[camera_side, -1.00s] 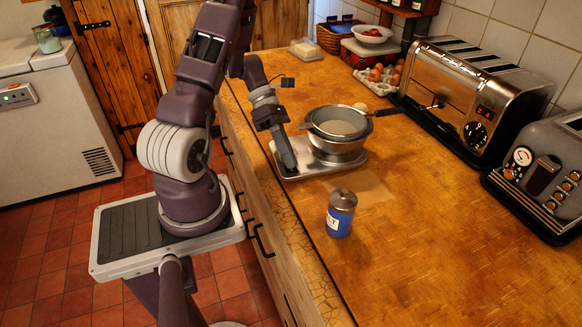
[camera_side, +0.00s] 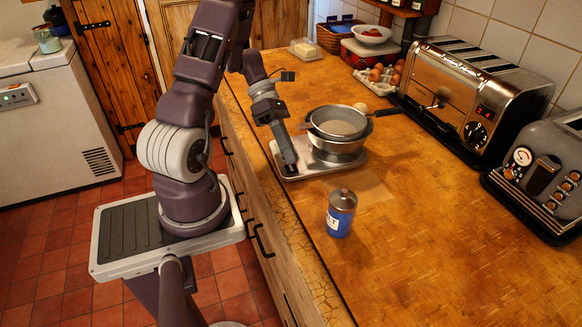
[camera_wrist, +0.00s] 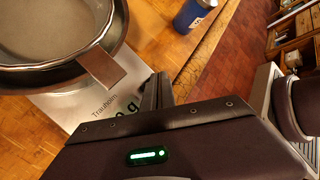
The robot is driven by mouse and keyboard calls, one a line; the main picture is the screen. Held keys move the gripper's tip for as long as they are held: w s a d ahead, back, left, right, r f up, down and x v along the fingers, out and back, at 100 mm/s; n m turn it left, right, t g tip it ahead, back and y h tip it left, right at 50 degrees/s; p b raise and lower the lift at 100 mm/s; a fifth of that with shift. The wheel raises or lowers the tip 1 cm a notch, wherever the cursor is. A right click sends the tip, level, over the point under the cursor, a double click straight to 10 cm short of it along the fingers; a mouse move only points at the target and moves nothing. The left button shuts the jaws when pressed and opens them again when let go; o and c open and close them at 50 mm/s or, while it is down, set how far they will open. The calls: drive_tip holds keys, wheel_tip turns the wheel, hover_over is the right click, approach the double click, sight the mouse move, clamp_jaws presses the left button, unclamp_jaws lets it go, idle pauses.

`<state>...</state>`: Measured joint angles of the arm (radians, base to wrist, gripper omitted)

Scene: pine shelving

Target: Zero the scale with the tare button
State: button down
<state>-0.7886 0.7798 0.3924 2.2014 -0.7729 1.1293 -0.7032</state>
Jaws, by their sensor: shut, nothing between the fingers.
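The scale (camera_side: 303,171) is a pale, flat slab on the wooden worktop. It also shows in the wrist view (camera_wrist: 72,105), with the lettering "Trauholm" and a partly hidden dark "g" marking. A metal bowl (camera_side: 338,157) with a sieve (camera_side: 338,122) in it stands on the scale. My gripper (camera_side: 290,166) is shut and empty, pointing down at the scale's near-left end. In the wrist view its fingers (camera_wrist: 157,92) are over the scale's edge beside the lettering. I cannot make out the tare button, and cannot tell whether the fingertips touch the scale.
A blue labelled jar (camera_side: 341,215) stands in front of the scale. A toaster (camera_side: 480,95) and a grey appliance (camera_side: 545,175) stand to the right. Eggs (camera_side: 378,72) and a butter dish (camera_side: 306,49) are behind. The worktop's front right is clear.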

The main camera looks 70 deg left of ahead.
drive_tip(key=shift+r, duration=2.5)
drive_tip(key=shift+d+r, duration=0.15)
drive_tip(key=shift+r, duration=0.05)
drive_tip(key=d+r+m+g+y, duration=0.2)
drive_tip(key=d+r+m+y, duration=0.1)
drive_tip(key=d+r+m, duration=0.8)
drive_tip(key=s+d+r+m+t+y, duration=0.2)
drive_tip(key=s+d+m+y, duration=0.1)
drive_tip(key=m, duration=0.6)
drive_tip(key=s+d+r+m+t+y, duration=0.2)
drive_tip(key=s+m, duration=0.3)
drive_tip(key=m, duration=0.4)
drive_tip(key=shift+s+d+r+m+t+y, duration=0.3)
drive_tip(key=shift+d+t+y, duration=0.25)
drive_tip(key=shift+t, duration=0.25)
